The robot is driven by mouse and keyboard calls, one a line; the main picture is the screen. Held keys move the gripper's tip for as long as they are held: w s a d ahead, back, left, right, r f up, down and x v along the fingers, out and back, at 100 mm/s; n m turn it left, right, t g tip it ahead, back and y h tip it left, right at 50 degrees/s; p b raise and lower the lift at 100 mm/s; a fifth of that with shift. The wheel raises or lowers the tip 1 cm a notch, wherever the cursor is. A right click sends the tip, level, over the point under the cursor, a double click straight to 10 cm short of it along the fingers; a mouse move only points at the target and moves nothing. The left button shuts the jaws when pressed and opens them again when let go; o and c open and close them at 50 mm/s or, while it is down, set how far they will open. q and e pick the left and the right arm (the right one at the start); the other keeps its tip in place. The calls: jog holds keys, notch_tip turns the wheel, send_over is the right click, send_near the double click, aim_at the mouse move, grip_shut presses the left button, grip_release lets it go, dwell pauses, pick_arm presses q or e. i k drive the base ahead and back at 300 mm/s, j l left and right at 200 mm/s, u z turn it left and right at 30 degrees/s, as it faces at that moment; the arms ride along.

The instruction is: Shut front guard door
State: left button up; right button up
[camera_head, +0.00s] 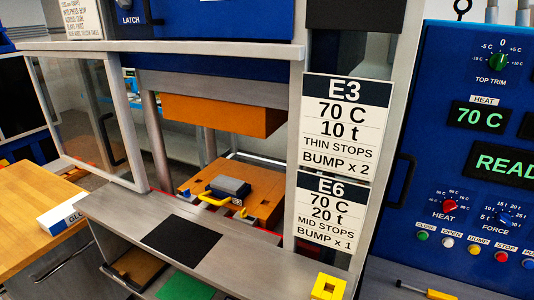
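The front guard door (82,110) is a clear panel in a grey metal frame at the left of the press. It stands to the left of the press opening, leaving that opening uncovered. A dark upright handle (107,141) shows through or on the panel; I cannot tell which. Inside the press, an orange upper block (222,115) hangs above an orange lower plate (262,208). A grey-blue mould with a yellow handle (231,187) sits on the lower plate. Neither of my grippers is in view.
A grey ledge (115,212) with a black mat (181,242) runs below the opening. Recipe cards (345,125) hang on the right post. The blue control panel (480,150) stands at right. A wooden bench (30,215) is at left. A yellow block (328,287) sits at front.

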aim_at(108, 62)
jog(key=j+u, duration=0.15)
jog(key=u, duration=1.1)
jog(key=i+j+u, duration=0.2)
jog(key=i+j, duration=0.25)
jog(key=i, duration=0.1)
